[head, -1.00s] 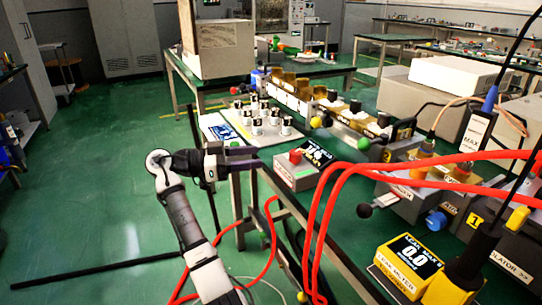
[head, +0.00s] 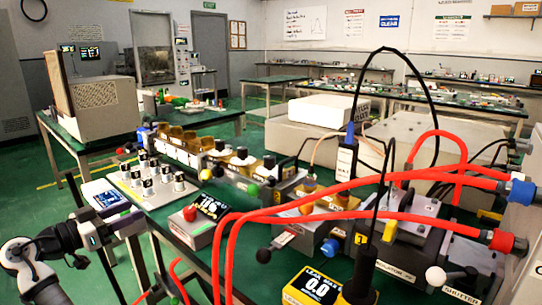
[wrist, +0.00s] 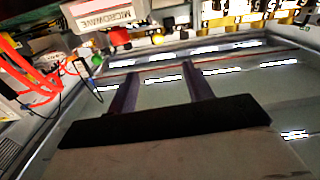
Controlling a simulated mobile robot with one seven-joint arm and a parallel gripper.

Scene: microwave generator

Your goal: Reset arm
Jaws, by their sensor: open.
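My gripper (head: 128,220) is at the lower left of the head view, beside the left edge of the green-topped bench (head: 172,222). In the wrist view my gripper (wrist: 157,78) shows two dark fingers standing apart with nothing between them. It is open and empty. My arm is bent at the lower left of the head view, and part of it is cut off by the frame edge. A grey box labelled MICROWAVE (wrist: 108,14) is beyond the fingers at the top of the wrist view.
A control box with a red button (head: 203,222) and a plate of several white cylinders (head: 132,192) stand on the bench near my gripper. Red hoses (head: 330,192) arch across the right side. A yellow leak meter (head: 318,288) is at the front. Green floor (head: 28,178) lies open at left.

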